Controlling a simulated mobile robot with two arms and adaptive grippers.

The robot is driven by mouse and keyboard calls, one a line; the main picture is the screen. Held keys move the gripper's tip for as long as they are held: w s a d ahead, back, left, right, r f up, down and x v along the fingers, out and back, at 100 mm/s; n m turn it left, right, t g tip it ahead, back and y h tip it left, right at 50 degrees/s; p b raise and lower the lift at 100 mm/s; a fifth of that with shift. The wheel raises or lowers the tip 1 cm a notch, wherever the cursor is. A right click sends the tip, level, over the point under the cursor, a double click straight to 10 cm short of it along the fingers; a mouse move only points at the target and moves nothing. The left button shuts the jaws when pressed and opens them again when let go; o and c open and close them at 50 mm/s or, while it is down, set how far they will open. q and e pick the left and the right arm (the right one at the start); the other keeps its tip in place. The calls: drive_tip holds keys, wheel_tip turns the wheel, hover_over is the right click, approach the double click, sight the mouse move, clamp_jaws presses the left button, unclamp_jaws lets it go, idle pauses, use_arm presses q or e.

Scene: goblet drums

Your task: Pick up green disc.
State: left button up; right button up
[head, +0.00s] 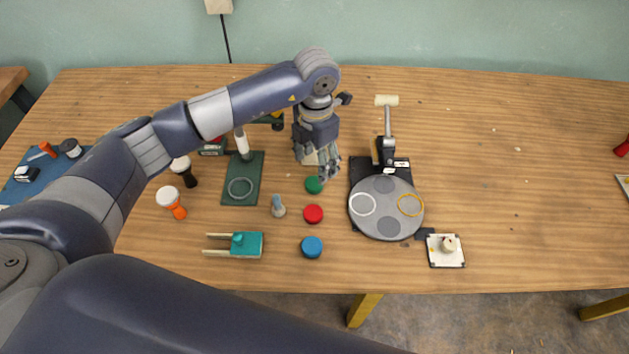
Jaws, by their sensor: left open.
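The green disc (314,185) lies flat on the wooden table, just left of the round grey turntable. My left gripper (322,176) points down over the table, with its fingertips at the far edge of the green disc. It is open, and I see nothing held between its fingers. The fingers hide a little of the disc's far side; I cannot tell whether they touch it. My right gripper is not in view.
A red disc (313,214) and a blue disc (311,247) lie nearer. The grey turntable (386,229) stands close on the right, with a mallet (388,120) behind it. A small grey-blue peg (278,207) and dark green board (242,197) are left. The table's right side is mostly clear.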

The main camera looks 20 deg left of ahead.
sight(315, 182)
use_arm(q)
drive_tip(key=shift+f, duration=0.8)
drive_tip(key=f, duration=0.1)
drive_tip(key=f+p, duration=0.1)
drive_tip(key=f, duration=0.2)
drive_tip(key=shift+s+f+p, duration=0.15)
drive_tip(key=shift+s+p, duration=0.15)
drive_tip(key=shift+p, duration=0.1)
drive_tip(key=shift+f, duration=0.45)
drive_tip(key=shift+w, duration=0.1)
drive_tip(key=c, duration=0.9)
